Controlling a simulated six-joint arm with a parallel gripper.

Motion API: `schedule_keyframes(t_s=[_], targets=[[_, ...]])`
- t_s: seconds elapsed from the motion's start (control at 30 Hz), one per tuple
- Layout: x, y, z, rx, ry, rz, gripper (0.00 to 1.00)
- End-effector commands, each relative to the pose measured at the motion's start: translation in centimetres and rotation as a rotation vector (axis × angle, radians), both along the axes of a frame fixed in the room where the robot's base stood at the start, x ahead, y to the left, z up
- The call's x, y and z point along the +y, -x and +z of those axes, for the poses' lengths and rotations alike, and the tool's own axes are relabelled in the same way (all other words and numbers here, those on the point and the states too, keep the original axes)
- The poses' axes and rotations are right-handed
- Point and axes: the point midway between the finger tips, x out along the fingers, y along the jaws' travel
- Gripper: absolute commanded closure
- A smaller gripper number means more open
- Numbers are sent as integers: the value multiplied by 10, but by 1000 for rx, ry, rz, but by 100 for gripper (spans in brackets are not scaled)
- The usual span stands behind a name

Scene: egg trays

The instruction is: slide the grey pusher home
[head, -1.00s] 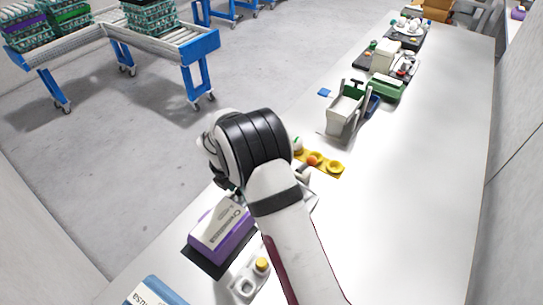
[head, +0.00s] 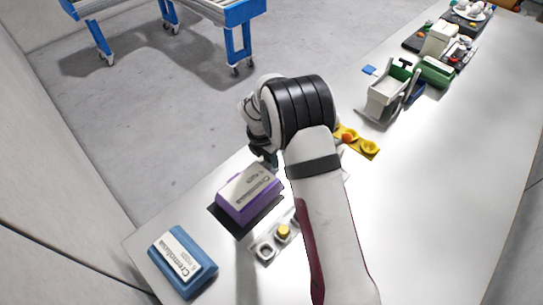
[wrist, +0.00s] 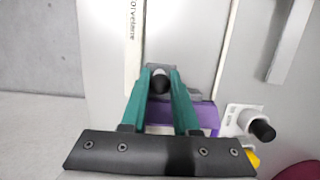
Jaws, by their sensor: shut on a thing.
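In the wrist view the two teal fingers of my gripper (wrist: 160,84) are shut on a dark rounded knob (wrist: 161,85) with a grey block at its far side. I take this to be the grey pusher; its full shape and its track are hidden. In the head view my gripper (head: 266,155) is mostly behind my wrist, just beyond the purple carton (head: 247,194). The pusher cannot be made out there. The purple carton also shows below the fingers in the wrist view (wrist: 180,113).
A blue carton (head: 183,262) lies at the near left. A small panel with a yellow button (head: 284,231) sits beside my forearm. A yellow egg tray (head: 368,149), a white bin (head: 386,97) and a green box (head: 437,72) stand farther along. The bench's right side is clear.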

Motion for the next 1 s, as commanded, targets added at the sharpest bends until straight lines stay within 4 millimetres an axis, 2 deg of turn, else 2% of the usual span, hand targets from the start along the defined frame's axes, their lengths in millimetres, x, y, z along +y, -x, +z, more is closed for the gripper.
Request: schedule_keyframes(t_s=[1.0], targets=[[-49,-49,0,-1,0,-2,100]])
